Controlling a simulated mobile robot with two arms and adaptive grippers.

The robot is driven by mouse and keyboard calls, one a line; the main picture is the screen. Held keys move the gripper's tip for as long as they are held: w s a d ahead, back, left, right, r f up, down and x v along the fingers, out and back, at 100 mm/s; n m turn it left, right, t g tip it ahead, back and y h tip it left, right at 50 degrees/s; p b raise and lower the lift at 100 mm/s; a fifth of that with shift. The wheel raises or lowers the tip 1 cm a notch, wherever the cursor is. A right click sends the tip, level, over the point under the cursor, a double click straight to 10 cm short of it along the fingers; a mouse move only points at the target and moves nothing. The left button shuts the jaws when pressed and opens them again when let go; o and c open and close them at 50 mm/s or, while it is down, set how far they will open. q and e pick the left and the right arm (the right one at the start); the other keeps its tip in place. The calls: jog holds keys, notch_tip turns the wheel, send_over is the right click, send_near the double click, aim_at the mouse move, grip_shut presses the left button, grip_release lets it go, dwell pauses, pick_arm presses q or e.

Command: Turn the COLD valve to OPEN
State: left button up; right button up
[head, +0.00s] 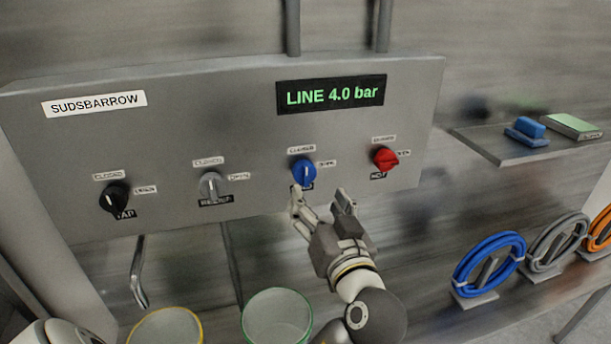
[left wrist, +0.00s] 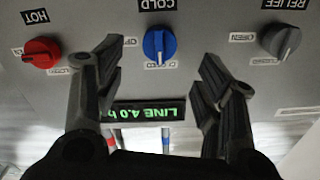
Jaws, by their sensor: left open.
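The COLD valve (head: 303,172) is a blue knob on the grey panel, between the grey RELIEF knob and the red HOT knob. Its handle stands upright, in line with the CLOSED label above it; the OPEN label is to its right. In the upside-down left wrist view the blue knob (left wrist: 159,46) shows between the two fingers, its handle along the CLOSED direction. My left gripper (head: 320,194) is open and empty, just below and to the right of the knob in the head view. A fingertip partly hides the COLD label. My right gripper is not in view.
The panel (head: 250,110) also carries the black TAP knob (head: 114,197), the grey RELIEF knob (head: 212,186), the red HOT knob (head: 385,158) and a display (head: 331,95) reading LINE 4.0 bar. Buckets (head: 277,316) stand below; coiled hoses (head: 489,264) and a shelf (head: 500,150) are at right.

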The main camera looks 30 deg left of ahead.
aim_at(305, 177)
pick_arm(q)
jog(key=p+x, duration=0.2)
jog(key=x, duration=0.5)
jog(key=shift+w+a+r, duration=0.1)
jog(key=shift+w+a, duration=0.1)
jog(key=shift+a, duration=0.1)
jog(key=shift+w+a, duration=0.45)
jog(key=c, duration=1)
jog(key=shift+c, duration=0.2)
